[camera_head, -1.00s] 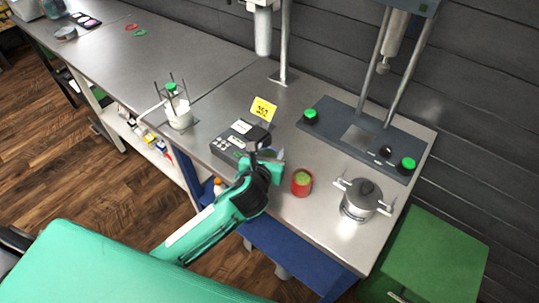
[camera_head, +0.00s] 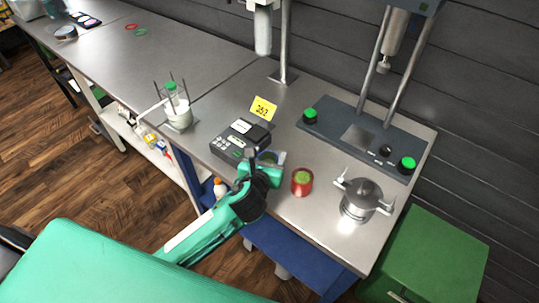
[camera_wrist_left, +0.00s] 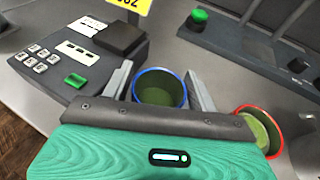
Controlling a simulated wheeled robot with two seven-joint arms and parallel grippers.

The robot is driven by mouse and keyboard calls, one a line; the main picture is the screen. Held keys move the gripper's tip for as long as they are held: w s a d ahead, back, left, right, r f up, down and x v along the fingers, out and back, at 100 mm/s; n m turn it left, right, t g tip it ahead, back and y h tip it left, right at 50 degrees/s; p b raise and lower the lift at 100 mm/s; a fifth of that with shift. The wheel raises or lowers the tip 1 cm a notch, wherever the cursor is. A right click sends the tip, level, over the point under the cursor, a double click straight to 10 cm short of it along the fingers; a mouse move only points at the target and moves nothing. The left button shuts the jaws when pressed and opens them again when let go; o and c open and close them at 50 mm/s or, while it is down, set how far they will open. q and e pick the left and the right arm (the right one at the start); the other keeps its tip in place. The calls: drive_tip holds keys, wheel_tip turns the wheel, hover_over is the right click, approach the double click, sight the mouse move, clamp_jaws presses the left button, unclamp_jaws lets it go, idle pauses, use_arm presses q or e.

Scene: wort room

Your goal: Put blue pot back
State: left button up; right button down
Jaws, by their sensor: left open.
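The blue pot (camera_wrist_left: 160,88), a small cup with a blue rim and a green inside, stands on the metal bench in the left wrist view. In the head view it is mostly hidden behind my left gripper (camera_head: 264,163). In the left wrist view my left gripper is open, with one finger on each side of the pot and gaps between. A similar red pot (camera_head: 301,182) with a green inside stands just to the right, also in the left wrist view (camera_wrist_left: 258,131). My right gripper is not in view.
A dark keypad device (camera_head: 237,142) stands just left of the blue pot, with a yellow number card (camera_head: 263,108) behind it. A lidded metal vessel (camera_head: 361,201) is at the right. A dark stand base (camera_head: 350,150) with green knobs lies behind. Bench surface between them is clear.

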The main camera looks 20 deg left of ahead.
use_arm(q)
drive_tip(key=b+v, duration=0.1)
drive_tip(key=v, duration=1)
